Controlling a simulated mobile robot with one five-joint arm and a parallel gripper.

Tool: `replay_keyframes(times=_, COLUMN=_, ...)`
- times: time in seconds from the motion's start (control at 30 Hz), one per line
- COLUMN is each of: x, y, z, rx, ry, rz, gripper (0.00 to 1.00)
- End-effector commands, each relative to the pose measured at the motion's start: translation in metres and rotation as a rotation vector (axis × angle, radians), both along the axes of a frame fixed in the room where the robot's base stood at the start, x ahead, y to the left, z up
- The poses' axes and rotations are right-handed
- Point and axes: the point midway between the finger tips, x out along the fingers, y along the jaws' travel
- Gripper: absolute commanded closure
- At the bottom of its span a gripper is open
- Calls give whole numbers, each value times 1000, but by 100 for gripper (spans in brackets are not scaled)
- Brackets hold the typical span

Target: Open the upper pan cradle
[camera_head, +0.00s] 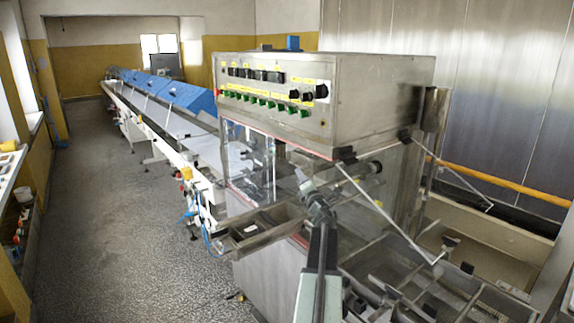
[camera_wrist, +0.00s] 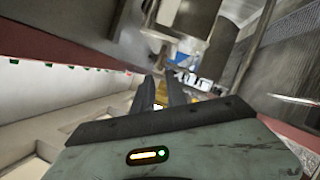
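The enrober machine has a steel control box (camera_head: 310,95) on top and clear panels below it. A shallow metal tray-like part (camera_head: 262,228) juts from its front, left of my arm; I cannot tell for sure whether this is the upper pan cradle. My gripper (camera_head: 316,192) is in front of the clear panels, to the right of and above that tray-like part. In the wrist view my gripper (camera_wrist: 161,90) shows two dark fingers with a narrow gap between them and nothing held. Its fingertips look apart from the metal parts beyond.
An open metal frame bed (camera_head: 420,285) lies at lower right, with a slanting rod (camera_head: 385,215) above it. A long conveyor with blue covers (camera_head: 165,88) runs back to the left. The grey floor (camera_head: 105,200) on the left is clear.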

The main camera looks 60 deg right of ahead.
Motion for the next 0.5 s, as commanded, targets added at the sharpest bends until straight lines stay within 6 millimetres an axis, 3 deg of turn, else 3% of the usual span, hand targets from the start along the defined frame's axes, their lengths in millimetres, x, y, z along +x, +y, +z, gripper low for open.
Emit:
replay_keyframes(times=0.27, x=9, y=-8, z=3, rx=0, ry=-1, rz=2, gripper=83)
replay_keyframes(times=0.5, x=43, y=-35, z=13, rx=0, ry=0, rz=2, gripper=83)
